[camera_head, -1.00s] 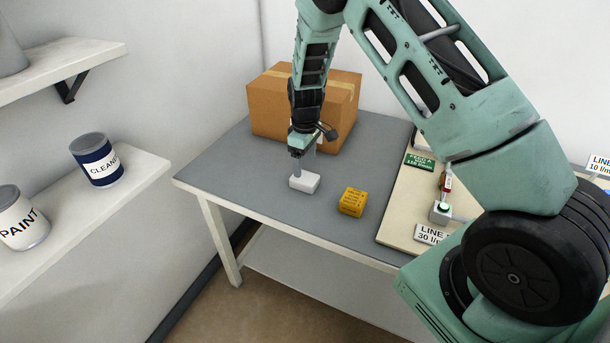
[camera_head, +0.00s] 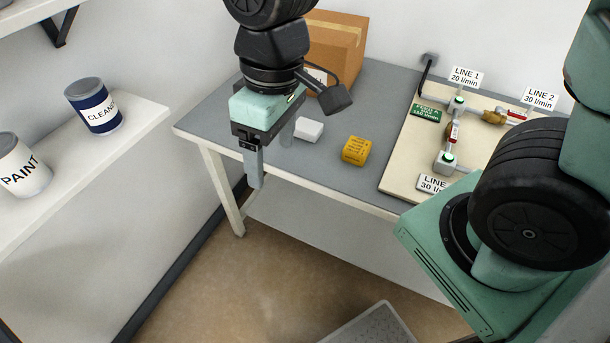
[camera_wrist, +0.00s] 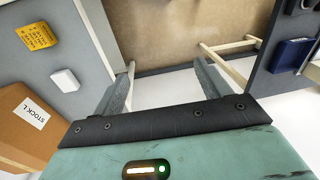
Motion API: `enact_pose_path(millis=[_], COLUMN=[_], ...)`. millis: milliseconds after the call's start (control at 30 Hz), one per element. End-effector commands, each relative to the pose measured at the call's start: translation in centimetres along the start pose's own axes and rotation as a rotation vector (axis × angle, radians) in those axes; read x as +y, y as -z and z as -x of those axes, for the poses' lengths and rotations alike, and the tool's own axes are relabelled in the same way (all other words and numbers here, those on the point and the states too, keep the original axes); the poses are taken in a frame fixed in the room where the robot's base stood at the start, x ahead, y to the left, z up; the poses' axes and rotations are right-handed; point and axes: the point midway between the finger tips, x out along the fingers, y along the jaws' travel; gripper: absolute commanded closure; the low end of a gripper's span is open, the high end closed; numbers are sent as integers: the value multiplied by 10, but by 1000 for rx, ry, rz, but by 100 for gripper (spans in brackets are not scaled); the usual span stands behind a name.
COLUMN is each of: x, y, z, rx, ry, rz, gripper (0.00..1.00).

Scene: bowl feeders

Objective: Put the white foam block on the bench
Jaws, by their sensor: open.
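The white foam block (camera_head: 308,130) lies flat on the grey bench top (camera_head: 215,115), to the left of a yellow block. It also shows in the wrist view (camera_wrist: 65,79), on the bench and outside my jaws. My gripper (camera_head: 270,158) is open and empty, pointing down. It hangs above and in front of the bench's front left edge, apart from the foam block. In the wrist view my two fingers (camera_wrist: 165,88) are spread, with floor and wall showing between them.
A yellow block (camera_head: 356,150) sits right of the foam block. A cardboard box (camera_head: 345,45) stands at the bench's back. A board with pipes and valves (camera_head: 400,170) takes up the right side. A wall shelf (camera_head: 100,150) with cleaner (camera_head: 95,107) and paint (camera_head: 22,165) cans is at left.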

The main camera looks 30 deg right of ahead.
Motion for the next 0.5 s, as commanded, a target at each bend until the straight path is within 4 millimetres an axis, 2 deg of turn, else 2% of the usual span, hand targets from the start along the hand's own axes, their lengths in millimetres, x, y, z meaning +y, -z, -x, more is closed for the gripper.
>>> enact_pose_path(millis=[33, 100, 200, 300, 500], x=[-16, -28, -38, -41, -41], y=[-20, -41, -60, -67, -67], z=[3, 3, 3, 2, 2], rx=[-1, -5, -9, -10, -11], ry=[-17, -36, -57, -66, -66], rz=[15, 21, 26, 27, 25], gripper=[24, 24, 24, 24, 24])
